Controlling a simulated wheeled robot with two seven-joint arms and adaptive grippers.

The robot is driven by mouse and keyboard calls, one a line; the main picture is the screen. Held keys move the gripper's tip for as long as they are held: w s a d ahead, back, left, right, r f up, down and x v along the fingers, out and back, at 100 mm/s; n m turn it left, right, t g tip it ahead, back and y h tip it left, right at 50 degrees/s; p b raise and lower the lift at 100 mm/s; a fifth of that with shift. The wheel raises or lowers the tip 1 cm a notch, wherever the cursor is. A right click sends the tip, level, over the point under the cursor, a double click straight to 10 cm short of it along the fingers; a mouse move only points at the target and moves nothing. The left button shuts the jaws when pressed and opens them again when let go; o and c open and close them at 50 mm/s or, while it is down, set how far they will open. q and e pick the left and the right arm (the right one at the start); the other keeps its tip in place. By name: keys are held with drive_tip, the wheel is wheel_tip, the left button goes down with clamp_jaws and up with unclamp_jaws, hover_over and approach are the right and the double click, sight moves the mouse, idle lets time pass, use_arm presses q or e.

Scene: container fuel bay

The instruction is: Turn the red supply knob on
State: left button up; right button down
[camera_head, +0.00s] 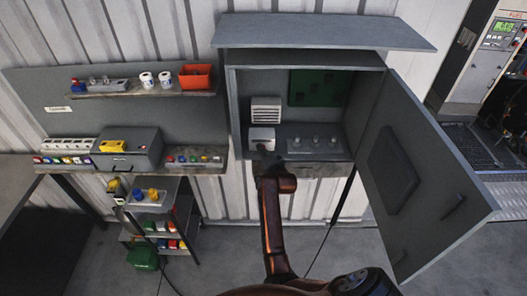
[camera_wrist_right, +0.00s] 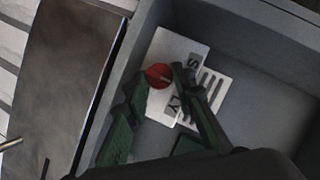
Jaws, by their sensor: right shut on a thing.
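The red supply knob (camera_wrist_right: 158,75) shows in the right wrist view as a small round knob on a white plate (camera_wrist_right: 172,52) with black lettering, only partly readable. My right gripper (camera_wrist_right: 161,79) has its dark green fingers on either side of the knob and is shut on it. In the head view my right gripper (camera_head: 266,160) reaches into the lower left of the open grey cabinet (camera_head: 232,110), in front of a white box (camera_head: 262,135). The knob cannot be made out there. My left gripper is not in view.
The cabinet door (camera_head: 420,165) hangs open to the right. Several round fittings (camera_head: 313,142) stand on the cabinet floor. A wall shelf with an orange bin (camera_head: 196,76), a grey case (camera_head: 128,150) and a small cart (camera_head: 155,205) are to the left.

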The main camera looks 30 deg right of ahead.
drive_tip(key=shift+f, duration=0.1)
drive_tip(key=c, duration=2)
unclamp_jaws()
drive_tip(key=shift+o, duration=0.5)
